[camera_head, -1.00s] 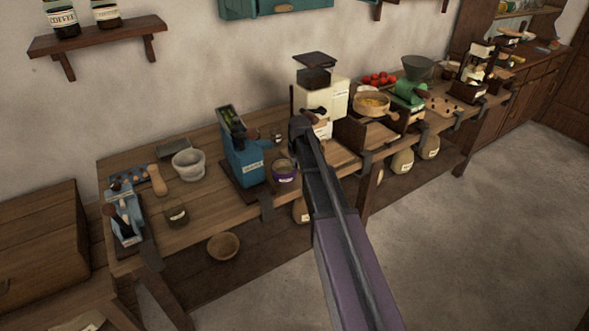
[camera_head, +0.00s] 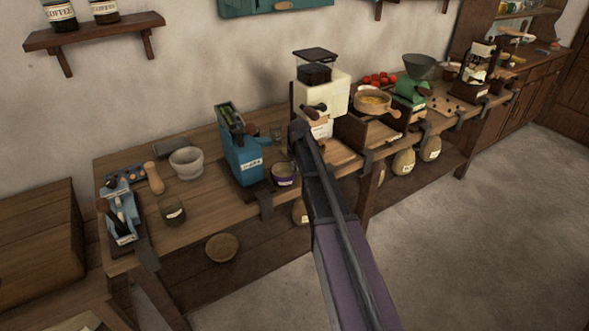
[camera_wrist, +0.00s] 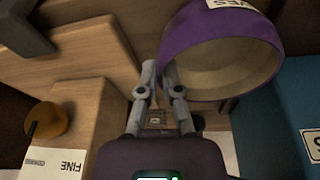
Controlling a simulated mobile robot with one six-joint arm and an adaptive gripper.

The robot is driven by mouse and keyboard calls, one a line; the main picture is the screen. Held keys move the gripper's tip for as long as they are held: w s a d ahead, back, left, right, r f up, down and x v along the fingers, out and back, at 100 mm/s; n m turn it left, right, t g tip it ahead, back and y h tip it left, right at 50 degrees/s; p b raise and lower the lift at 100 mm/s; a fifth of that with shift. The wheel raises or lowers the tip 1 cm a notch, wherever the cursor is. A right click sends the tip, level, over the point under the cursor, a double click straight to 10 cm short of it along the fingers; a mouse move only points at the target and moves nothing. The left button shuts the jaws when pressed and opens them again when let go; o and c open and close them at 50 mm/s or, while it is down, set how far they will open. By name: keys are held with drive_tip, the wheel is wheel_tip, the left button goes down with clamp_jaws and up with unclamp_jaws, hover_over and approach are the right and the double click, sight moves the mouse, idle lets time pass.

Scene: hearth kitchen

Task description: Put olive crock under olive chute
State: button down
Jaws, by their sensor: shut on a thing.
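The olive crock is purple with a pale inside and a white label; it shows in the head view (camera_head: 285,176) beside the blue olive machine's right side, near the bench's front edge. In the wrist view the crock (camera_wrist: 222,22) fills the upper right. My gripper (camera_wrist: 161,72) is shut on the crock's near wall. In the head view my arm hides the fingers. The blue olive machine (camera_head: 243,162) has green olives in its top tray, and its blue side shows at the right in the wrist view (camera_wrist: 285,120). I cannot make out the chute's mouth.
A cream grinder (camera_head: 322,97) stands just right of the crock, and its wooden drawer part with a FINE label (camera_wrist: 72,165) is close left in the wrist view. A stone mortar (camera_head: 187,163) and a jar (camera_head: 172,211) stand left. A wooden bowl (camera_head: 222,248) sits below.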

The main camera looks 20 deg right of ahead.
drive_tip(key=shift+f, duration=0.15)
drive_tip(key=c, duration=0.8)
unclamp_jaws()
drive_tip(key=shift+r, duration=0.2)
drive_tip(key=p+v, duration=1.1)
drive_tip(key=v, duration=0.1)
drive_tip(key=shift+p, duration=0.35)
drive_tip(key=shift+s, duration=0.1)
drive_tip(key=s+a+g, duration=0.1)
drive_tip(key=s+a, duration=0.3)
drive_tip(key=s, duration=0.9)
drive_tip(key=s+a+m+g, duration=0.1)
drive_tip(key=s+a, duration=0.3)
drive_tip(key=s, duration=0.9)
drive_tip(key=shift+s+a+f+m+g, duration=0.2)
drive_tip(key=shift+s+f+m+g, duration=0.1)
drive_tip(key=shift+s+g, duration=0.1)
